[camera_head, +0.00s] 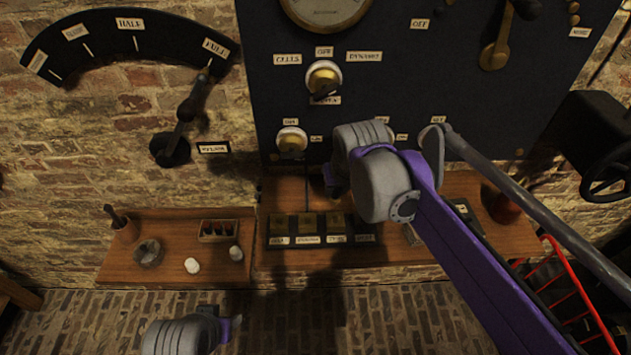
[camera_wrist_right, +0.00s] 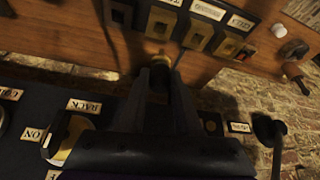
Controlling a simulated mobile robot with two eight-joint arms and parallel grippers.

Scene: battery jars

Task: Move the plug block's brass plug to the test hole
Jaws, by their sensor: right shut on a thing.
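The plug block (camera_head: 322,240) is a dark strip on the right-hand wooden shelf, with a row of brass squares with dark openings and white labels. It crosses the top of the right wrist view (camera_wrist_right: 177,28). My right gripper (camera_wrist_right: 160,72) is shut on the brass plug (camera_wrist_right: 157,59), whose small brass end shows between the fingertips, next to the block's edge. I cannot tell whether the plug touches the block. In the head view the right gripper (camera_head: 331,180) is mostly hidden by my arm. I cannot make out the test hole.
A dark panel (camera_head: 440,90) with knobs and labels stands behind the shelf. The left wooden shelf (camera_head: 190,268) carries a cup, a ring-shaped dish, two white pieces and a small rack. A red wire basket (camera_head: 570,275) is at right.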

